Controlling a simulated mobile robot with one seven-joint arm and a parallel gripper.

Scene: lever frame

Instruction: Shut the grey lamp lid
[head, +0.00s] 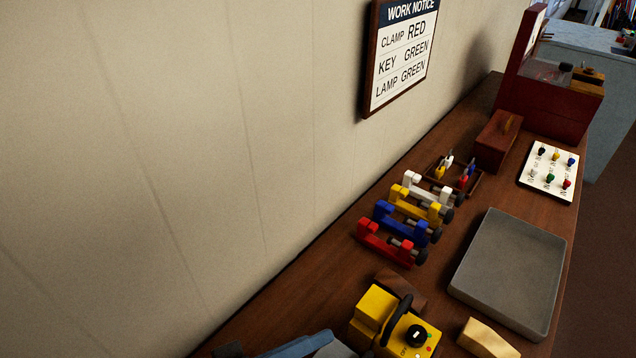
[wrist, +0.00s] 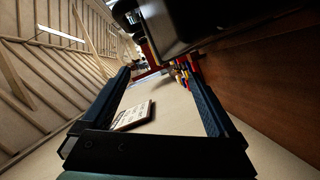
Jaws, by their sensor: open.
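I cannot pick out a grey lamp lid for certain. A flat grey tray-like piece (head: 510,272) with a raised rim lies on the bench at the right in the head view. A yellow unit (head: 372,308) with a black handle and a knob stands at the bottom centre; whether it has a lid I cannot tell. My gripper (wrist: 155,72) is open and empty in the wrist view, its two long fingers wide apart. The wall notice shows between and beyond them. In the head view a blue-grey piece at the bottom edge may be part of my arm.
Red, blue, yellow and white clamps (head: 389,244) stand in a row near the wall. Beyond are a small key rack (head: 466,186), a brown box (head: 497,140), a white key board (head: 549,172) and a dark red cabinet (head: 545,112). A notice (head: 402,55) hangs above.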

